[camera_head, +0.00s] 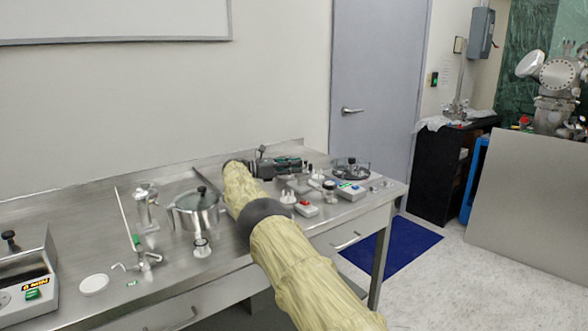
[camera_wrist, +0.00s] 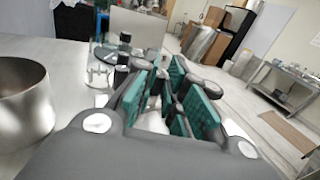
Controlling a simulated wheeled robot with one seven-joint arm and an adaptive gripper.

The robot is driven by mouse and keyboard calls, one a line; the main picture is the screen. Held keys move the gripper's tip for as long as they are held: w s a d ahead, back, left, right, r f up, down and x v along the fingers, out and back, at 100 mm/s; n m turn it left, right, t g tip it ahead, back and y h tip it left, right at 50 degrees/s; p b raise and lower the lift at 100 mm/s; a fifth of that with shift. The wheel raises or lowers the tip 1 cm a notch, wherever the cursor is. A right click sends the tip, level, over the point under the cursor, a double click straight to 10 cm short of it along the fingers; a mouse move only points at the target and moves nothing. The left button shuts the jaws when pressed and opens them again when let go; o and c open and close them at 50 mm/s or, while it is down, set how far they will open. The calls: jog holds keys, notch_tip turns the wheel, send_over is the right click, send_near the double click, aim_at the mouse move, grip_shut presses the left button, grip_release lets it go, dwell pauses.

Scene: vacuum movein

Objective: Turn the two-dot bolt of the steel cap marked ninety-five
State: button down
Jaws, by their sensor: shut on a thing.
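My gripper (camera_head: 290,164) is low over the steel bench, pointing right, at the back right part of the bench. In the wrist view its green-padded fingers (camera_wrist: 172,90) are close together on a small thing that I cannot make out; the pads hide most of it. Small dark-topped and pale pieces stand on the bench around the fingertips. No ninety-five marking or two-dot bolt can be read in either view, so I cannot tell which piece is the steel cap.
A steel pot (camera_head: 186,216) with a black knob stands left of my arm. A round clear dish (camera_head: 350,174) lies beyond the gripper. The right bench edge is close.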

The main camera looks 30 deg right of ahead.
dwell(0.3)
jog(key=c, duration=1.5)
grip_release()
jog(key=shift+r, duration=0.1)
notch_tip(320, 180, up, 10)
jog(key=shift+f, duration=0.15)
